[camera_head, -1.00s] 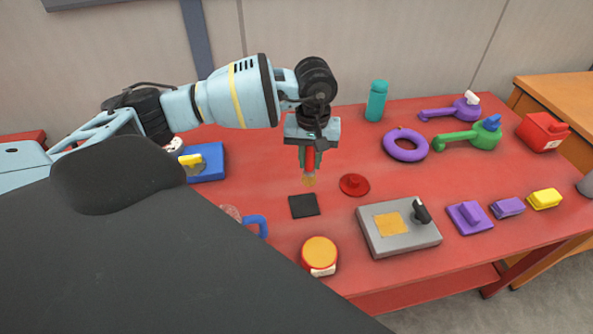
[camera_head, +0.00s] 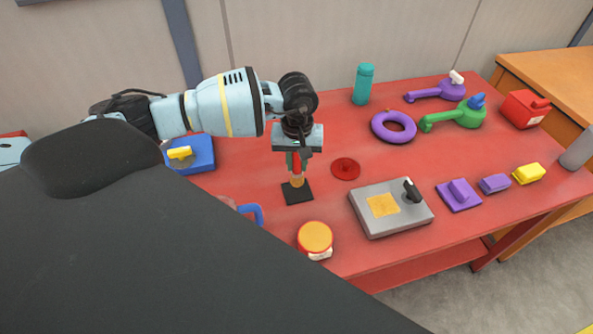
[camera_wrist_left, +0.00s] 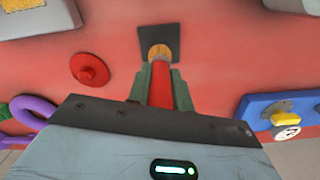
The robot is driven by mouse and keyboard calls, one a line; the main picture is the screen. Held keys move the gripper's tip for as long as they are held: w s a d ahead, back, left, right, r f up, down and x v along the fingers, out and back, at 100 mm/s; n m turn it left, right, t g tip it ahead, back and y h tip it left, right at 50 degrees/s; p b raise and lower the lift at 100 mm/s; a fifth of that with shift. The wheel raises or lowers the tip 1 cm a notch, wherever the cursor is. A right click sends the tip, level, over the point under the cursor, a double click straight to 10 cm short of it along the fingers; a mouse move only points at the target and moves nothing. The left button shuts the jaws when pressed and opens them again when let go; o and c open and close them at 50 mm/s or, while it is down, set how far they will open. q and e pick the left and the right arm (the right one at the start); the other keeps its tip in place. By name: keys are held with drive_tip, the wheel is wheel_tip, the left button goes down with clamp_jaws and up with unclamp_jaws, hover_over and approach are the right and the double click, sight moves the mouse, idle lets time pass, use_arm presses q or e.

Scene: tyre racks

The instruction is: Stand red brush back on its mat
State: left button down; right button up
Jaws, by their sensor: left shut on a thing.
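The red brush (camera_head: 296,172) is upright in my left gripper (camera_head: 296,160), with its tan bristle end down. The bristle end is over the dark square mat (camera_head: 299,196); I cannot tell for sure whether it touches. In the left wrist view the red handle (camera_wrist_left: 161,88) lies between the two green fingers of my left gripper (camera_wrist_left: 161,86), which are shut on it. The tan end points at the black mat (camera_wrist_left: 158,36) there. My right gripper is not in view.
On the red table (camera_head: 255,180), a red disc with a knob (camera_head: 345,169) lies right of the mat. A grey box (camera_head: 391,210) stands further right, and a yellow-topped jar (camera_head: 315,238) stands in front. A blue block (camera_head: 190,155) is to the left.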

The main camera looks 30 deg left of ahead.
sight(297, 172)
use_arm(q)
drive_tip(key=shift+f, duration=1.85)
drive_tip(key=shift+f, duration=0.2)
drive_tip(key=c, duration=1.3)
unclamp_jaws()
drive_tip(key=shift+o, duration=0.2)
drive_tip(key=shift+r, duration=0.1)
wheel_tip(297, 172, up, 12)
drive_tip(key=shift+r+b, duration=0.1)
drive_tip(key=shift+b, duration=0.2)
